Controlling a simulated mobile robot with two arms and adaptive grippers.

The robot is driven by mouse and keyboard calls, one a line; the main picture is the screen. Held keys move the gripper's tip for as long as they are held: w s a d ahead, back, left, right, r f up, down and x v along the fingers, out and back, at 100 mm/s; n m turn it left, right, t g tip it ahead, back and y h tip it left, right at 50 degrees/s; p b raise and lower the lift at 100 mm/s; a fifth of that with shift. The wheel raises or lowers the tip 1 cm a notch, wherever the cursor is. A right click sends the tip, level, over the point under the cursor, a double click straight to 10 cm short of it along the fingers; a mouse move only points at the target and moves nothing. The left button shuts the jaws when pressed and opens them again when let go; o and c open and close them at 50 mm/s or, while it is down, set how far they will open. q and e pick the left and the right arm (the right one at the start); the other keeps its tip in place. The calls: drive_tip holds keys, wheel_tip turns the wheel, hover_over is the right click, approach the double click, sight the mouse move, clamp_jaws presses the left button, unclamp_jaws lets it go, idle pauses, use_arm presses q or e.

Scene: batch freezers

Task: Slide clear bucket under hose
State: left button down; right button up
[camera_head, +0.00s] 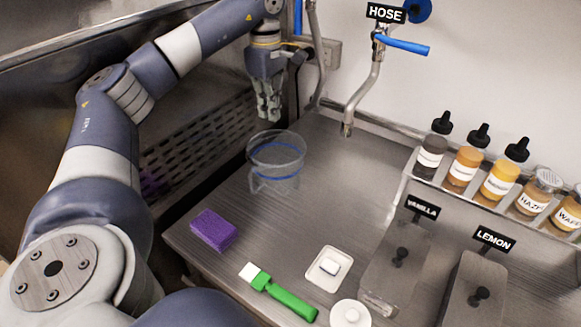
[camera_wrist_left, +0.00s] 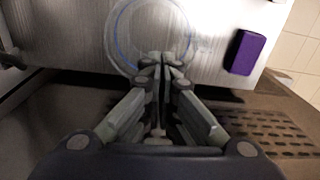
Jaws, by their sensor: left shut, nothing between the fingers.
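The clear bucket (camera_head: 276,163), with blue bands, stands upright near the left edge of the steel counter. The hose (camera_head: 362,98) hangs from the wall to the right of the bucket, under a HOSE label, with a blue lever. My left gripper (camera_head: 268,116) points down behind the bucket in the head view, shut and empty. In the left wrist view the closed fingertips (camera_wrist_left: 166,58) overlap the rim of the bucket (camera_wrist_left: 120,35); I cannot tell whether they touch it. My right gripper is not in view.
A purple sponge (camera_head: 213,230) lies at the counter's front left; it also shows in the left wrist view (camera_wrist_left: 248,52). A green brush (camera_head: 285,297) and a white dish (camera_head: 328,268) lie in front. Syrup bottles (camera_head: 465,168) line the right. The counter between bucket and hose is clear.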

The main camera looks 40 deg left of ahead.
sight(285, 168)
use_arm(q)
wheel_tip(285, 168, down, 16)
drive_tip(key=b, duration=0.4)
drive_tip(key=shift+f, duration=0.15)
drive_tip(key=d, duration=0.1)
drive_tip(key=d+p, duration=0.1)
drive_tip(key=shift+w+d+f, duration=0.4)
drive_tip(key=shift+d, duration=0.55)
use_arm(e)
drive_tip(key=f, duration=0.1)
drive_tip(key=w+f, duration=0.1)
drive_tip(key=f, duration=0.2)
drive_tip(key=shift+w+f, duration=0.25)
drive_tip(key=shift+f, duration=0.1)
use_arm(q)
drive_tip(key=shift+f, duration=0.1)
